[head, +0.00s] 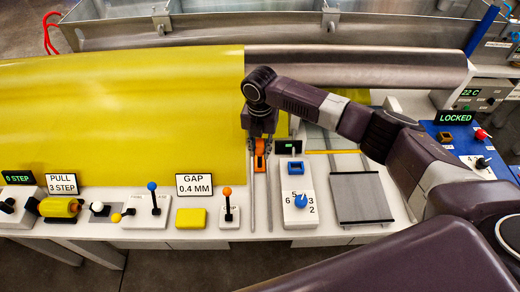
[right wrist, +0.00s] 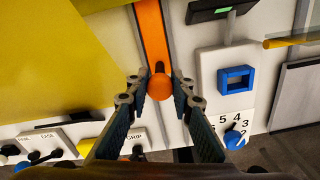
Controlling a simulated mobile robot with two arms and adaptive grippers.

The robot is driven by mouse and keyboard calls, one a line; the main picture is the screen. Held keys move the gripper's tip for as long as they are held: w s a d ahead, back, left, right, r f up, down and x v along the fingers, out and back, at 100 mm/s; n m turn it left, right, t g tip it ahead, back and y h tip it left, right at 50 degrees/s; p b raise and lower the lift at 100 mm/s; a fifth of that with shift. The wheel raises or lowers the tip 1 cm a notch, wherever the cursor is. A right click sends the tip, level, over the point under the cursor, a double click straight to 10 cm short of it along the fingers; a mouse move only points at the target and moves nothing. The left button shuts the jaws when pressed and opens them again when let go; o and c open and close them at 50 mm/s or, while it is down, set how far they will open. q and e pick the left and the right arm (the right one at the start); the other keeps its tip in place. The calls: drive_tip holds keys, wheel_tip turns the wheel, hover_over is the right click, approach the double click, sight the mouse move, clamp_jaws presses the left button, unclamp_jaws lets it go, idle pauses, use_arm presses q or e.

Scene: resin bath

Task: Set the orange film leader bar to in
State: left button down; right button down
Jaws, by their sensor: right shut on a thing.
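The orange film leader bar (head: 260,158) lies between two pale rails at the right edge of the yellow film. In the right wrist view the bar (right wrist: 153,35) is a flat orange strip with a round orange knob (right wrist: 160,87) at its near end. My right gripper (head: 259,138) reaches down over the bar from above. The gripper partly hides the bar's far part in the head view. My left gripper is not in view.
A yellow film sheet (head: 120,110) covers the left, with a metal roller (head: 360,66) behind. Along the front edge are levers, a yellow button (head: 191,219), an orange-topped lever (head: 228,203), a blue dial (head: 301,200) and a grey tray (head: 357,197). A blue LOCKED panel (head: 450,135) is right.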

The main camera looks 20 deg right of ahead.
drive_tip(key=c, duration=1.8)
unclamp_jaws()
drive_tip(key=shift+w+d+r, duration=0.1)
drive_tip(key=shift+w, duration=0.2)
drive_tip(key=shift+o, duration=0.7)
drive_tip(key=shift+r, duration=0.25)
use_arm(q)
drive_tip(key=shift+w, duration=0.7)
use_arm(e)
wheel_tip(320, 180, up, 11)
drive_tip(key=shift+r, duration=0.2)
drive_tip(key=shift+s+f, duration=0.1)
